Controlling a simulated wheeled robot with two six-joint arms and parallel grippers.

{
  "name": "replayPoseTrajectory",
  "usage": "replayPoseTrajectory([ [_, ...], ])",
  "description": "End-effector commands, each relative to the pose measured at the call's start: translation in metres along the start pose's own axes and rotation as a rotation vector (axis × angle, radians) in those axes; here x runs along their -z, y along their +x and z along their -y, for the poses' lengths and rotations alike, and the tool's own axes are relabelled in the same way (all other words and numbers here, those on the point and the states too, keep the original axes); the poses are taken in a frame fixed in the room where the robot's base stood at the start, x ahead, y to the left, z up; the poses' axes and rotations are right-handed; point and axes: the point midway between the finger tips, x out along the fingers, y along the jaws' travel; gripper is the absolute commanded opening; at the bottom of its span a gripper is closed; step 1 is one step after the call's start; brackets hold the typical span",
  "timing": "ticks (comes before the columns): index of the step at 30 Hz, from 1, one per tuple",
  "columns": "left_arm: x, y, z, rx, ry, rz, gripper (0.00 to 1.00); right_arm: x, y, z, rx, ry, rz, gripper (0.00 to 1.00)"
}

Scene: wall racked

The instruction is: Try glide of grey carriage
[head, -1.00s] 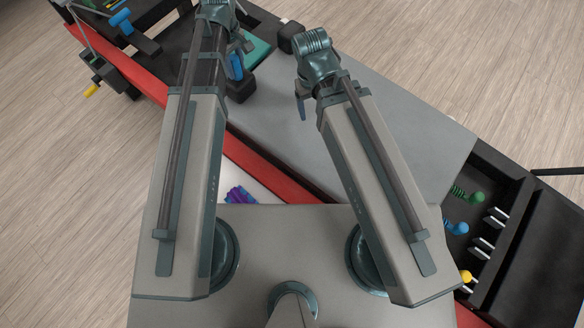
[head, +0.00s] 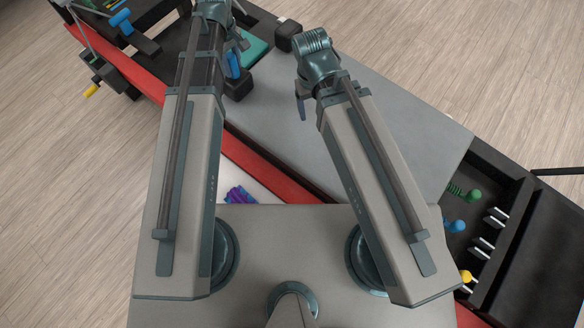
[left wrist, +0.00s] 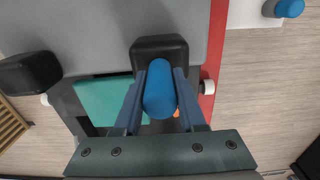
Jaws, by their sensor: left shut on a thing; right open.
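The grey carriage (head: 385,115) shows in the head view as a broad flat plate lying slanted on the bench beside a red rail. In the left wrist view, its grey surface (left wrist: 105,30) fills the top. A blue round handle (left wrist: 159,90) stands on a black block (left wrist: 158,48) at the plate's edge. My left gripper (left wrist: 160,78) is shut on this handle, with one finger on each side. The handle also shows in the head view (head: 232,65), partly beside my arm. My right gripper (head: 302,104) is open and empty over the plate.
A teal plate (left wrist: 103,100) lies beside the held handle. A second black block (head: 288,35) is at the plate's far corner. The red rail (head: 265,172) runs along the near side. A black tray (head: 510,215) with coloured knobs and metal pegs is at the right.

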Motion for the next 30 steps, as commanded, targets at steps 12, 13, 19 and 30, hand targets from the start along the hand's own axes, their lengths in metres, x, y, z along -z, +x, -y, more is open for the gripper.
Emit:
replayPoseTrajectory([
  [12,0.032,0.000,-0.001,0.000,-0.003,-0.004,0.00,0.000,0.000,0.000,0.000,0.000,0.000,0.76],
  [13,0.034,0.000,-0.001,0.001,-0.003,-0.004,0.00,0.000,0.000,0.000,0.000,0.000,0.000,0.76],
  [19,0.048,0.000,-0.001,0.001,-0.003,-0.005,0.00,0.000,0.000,0.000,0.000,0.000,0.000,0.76],
  [30,0.073,-0.001,-0.001,0.001,-0.003,-0.006,0.00,0.000,0.000,0.000,0.000,0.000,0.000,0.76],
])
